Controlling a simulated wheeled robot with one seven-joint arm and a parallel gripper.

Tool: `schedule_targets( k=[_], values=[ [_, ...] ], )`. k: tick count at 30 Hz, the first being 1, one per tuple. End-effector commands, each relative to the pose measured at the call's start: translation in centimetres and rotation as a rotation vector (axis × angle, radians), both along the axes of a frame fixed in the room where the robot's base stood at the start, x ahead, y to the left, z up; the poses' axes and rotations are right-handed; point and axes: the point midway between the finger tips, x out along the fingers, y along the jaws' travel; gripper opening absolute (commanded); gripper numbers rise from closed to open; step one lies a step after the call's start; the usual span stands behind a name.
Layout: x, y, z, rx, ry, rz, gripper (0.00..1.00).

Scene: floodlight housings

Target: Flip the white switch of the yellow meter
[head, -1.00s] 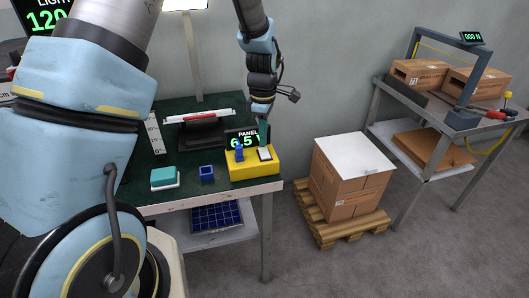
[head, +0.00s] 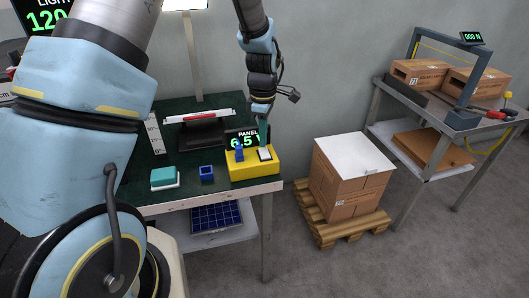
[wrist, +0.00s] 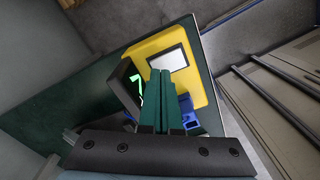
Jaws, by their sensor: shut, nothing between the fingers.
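The yellow meter (head: 252,170) sits at the front right corner of the green-topped bench. Its white switch (head: 265,154) is a pale rectangle in a dark frame on the meter's top. In the wrist view the switch (wrist: 169,60) lies just beyond my fingertips on the yellow meter (wrist: 204,85). My gripper (head: 264,143) points down with its green fingers closed together and empty. The fingertips (wrist: 163,72) are at the switch's near edge; I cannot tell whether they touch it. The fingers hide part of the meter. A blue part (head: 239,153) stands on the meter's left side.
A panel display (head: 245,138) reading 6.5 V stands behind the meter. A blue open holder (head: 207,173) and a teal-and-white block (head: 165,178) are left of it. A dark stand with a white bar (head: 199,117) is further back. Boxes on a pallet (head: 345,223) stand right of the bench.

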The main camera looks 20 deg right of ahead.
Motion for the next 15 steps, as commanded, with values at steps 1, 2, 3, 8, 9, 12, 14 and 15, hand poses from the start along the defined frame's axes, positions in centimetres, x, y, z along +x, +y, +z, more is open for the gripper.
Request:
schedule_targets(
  k=[1, 2, 3, 8, 9, 12, 14, 15],
  values=[
    [0.00, 0.00, 0.00, 0.000, 0.000, 0.000, 0.00],
    [0.00, 0.00, 0.00, 0.000, 0.000, 0.000, 0.00],
    [0.00, 0.00, 0.00, 0.000, 0.000, 0.000, 0.00],
    [0.00, 0.00, -0.06, 0.000, 0.000, 0.000, 0.00],
    [0.00, 0.00, -0.09, 0.000, 0.000, 0.000, 0.00],
    [-0.01, 0.01, -0.24, 0.000, 0.000, 0.000, 0.00],
    [-0.01, 0.01, -0.33, 0.000, 0.000, 0.000, 0.00],
    [-0.01, 0.01, -0.39, 0.000, 0.000, 0.000, 0.00]
  ],
)
